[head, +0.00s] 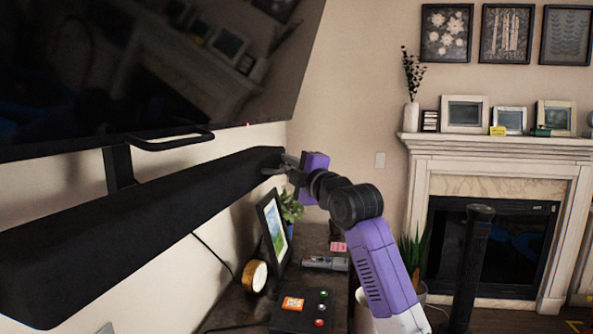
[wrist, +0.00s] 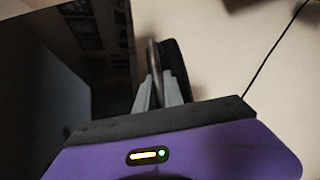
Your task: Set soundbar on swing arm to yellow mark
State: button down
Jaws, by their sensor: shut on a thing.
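The soundbar (head: 150,220) is a long black bar under the TV, running from the lower left toward the far wall. A black post (head: 118,168) joins it from above, seemingly part of the swing arm. My gripper (head: 281,166) is at the soundbar's far end, shut on a thin loop handle there. In the wrist view the grey fingers (wrist: 158,92) close around the dark handle (wrist: 154,56), with a black end piece (wrist: 177,62) behind it. I cannot make out a yellow mark on the soundbar or the wall.
The TV (head: 150,70) hangs above, with a black loop bar (head: 172,140) at its lower edge. Below, a dark console holds a picture frame (head: 273,228), a plant, a round yellow-rimmed object (head: 255,275) and a button box (head: 305,310). A fireplace (head: 490,240) stands at right.

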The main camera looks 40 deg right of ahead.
jog(key=shift+a+f, duration=0.15)
jog(key=shift+f, duration=0.1)
jog(key=c, duration=1.5)
grip_release()
jog(key=shift+r, duration=0.1)
jog(key=shift+o, duration=0.2)
jog(key=b+v, duration=0.1)
jog(key=v, duration=0.6)
jog(key=shift+s+b, duration=0.4)
